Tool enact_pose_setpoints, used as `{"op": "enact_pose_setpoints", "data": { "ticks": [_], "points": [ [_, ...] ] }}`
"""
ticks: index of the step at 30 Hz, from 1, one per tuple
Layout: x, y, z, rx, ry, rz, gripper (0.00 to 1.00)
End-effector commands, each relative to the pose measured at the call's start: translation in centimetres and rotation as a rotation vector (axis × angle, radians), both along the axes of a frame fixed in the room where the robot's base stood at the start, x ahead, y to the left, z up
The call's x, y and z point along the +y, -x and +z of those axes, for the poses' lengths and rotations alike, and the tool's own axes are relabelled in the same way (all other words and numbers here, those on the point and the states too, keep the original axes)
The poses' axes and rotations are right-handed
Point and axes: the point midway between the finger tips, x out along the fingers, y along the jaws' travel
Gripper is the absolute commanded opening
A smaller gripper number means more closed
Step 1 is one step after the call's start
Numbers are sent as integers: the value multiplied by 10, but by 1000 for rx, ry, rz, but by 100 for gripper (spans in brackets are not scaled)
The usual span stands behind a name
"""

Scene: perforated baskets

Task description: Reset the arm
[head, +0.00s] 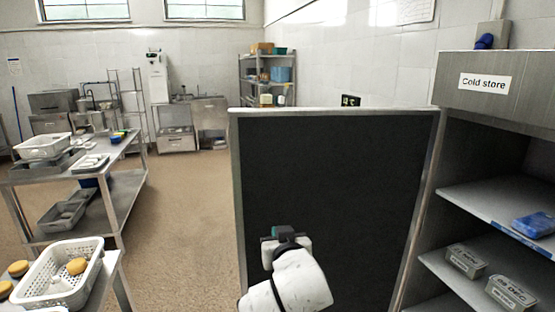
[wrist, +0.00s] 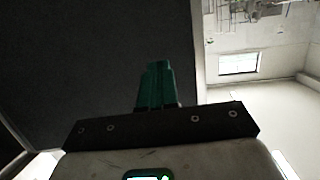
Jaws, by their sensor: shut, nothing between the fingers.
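My gripper shows in the wrist view as green fingers (wrist: 155,85) closed together, with nothing between them. In the head view my arm is low in the middle, in front of a dark panel (head: 330,180) with a pale metal frame. The fingertips there are mostly hidden by the wrist. In the wrist view the dark panel (wrist: 80,70) fills the left and middle behind the fingers.
A cold store cabinet (head: 486,84) with shelves stands at the right, holding a blue pack (head: 533,225) and grey boxes (head: 466,261). A white perforated basket (head: 92,262) with orange-yellow items sits at lower left. A steel table (head: 132,150) stands behind it. Floor (head: 185,215) left of the panel is clear.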

Motion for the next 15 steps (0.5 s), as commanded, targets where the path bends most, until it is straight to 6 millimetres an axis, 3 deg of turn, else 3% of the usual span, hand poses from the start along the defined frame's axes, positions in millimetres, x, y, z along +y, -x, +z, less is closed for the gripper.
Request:
{"op": "enact_pose_setpoints", "data": {
  "ticks": [4, 7, 11, 15],
  "points": [
    [0, 0, 0, 0, 0, 0, 0],
    [-19, 9, -22, 45, 13, -22, 0],
    [-63, 36, -74, 165, 40, -69, 0],
    [-118, 87, -137, 333, 73, -125, 0]
  ]
}}
